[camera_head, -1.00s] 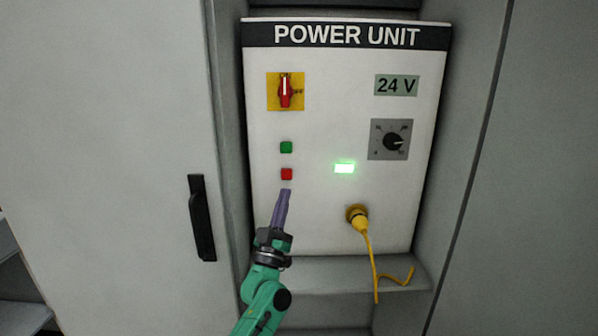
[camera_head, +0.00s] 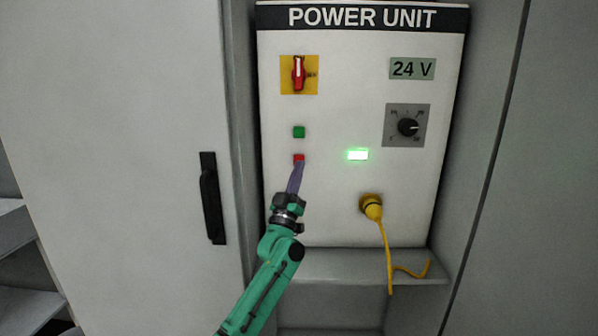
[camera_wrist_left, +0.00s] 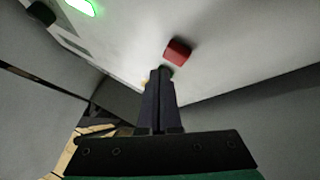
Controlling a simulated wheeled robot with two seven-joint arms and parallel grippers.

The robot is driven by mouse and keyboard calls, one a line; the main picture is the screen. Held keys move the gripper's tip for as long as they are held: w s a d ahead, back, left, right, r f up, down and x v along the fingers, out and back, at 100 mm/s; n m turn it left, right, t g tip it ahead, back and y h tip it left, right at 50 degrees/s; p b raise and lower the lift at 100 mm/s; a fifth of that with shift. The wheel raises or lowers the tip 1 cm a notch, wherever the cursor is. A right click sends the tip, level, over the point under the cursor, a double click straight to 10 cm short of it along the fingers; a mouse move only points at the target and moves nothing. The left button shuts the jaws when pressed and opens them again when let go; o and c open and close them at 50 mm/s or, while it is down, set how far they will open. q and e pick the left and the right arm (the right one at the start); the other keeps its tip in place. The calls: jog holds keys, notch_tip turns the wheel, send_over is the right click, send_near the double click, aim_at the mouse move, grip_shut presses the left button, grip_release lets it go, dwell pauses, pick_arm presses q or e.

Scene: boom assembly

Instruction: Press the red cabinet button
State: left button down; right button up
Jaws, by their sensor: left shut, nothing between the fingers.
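The red button (camera_head: 299,157) is on the white power unit panel (camera_head: 340,215), below the green button (camera_head: 299,132). My left gripper (camera_head: 299,166) is shut and empty, pointing up at the panel with its tips at the lower edge of the red button in the head view. In the left wrist view the red button (camera_wrist_left: 177,51) stands out from the panel just beyond the closed fingertips (camera_wrist_left: 162,72). A small gap seems to show there; contact cannot be told for sure. My right gripper is not in view.
A red rotary switch (camera_head: 299,73) is above the buttons. A lit green lamp (camera_head: 358,155), a black knob (camera_head: 408,127) and a yellow plug with cable (camera_head: 372,207) are to the right. A cabinet door with a black handle (camera_head: 212,198) is at the left.

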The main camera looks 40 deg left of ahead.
pick_arm(q)
jog(key=shift+w+a+r, duration=0.1)
jog(key=shift+w+a, duration=0.05)
jog(key=shift+w, duration=0.05)
dwell(0.8)
dwell(1.1)
jog(key=shift+w+a+b, duration=0.3)
jog(key=shift+w+b, duration=0.05)
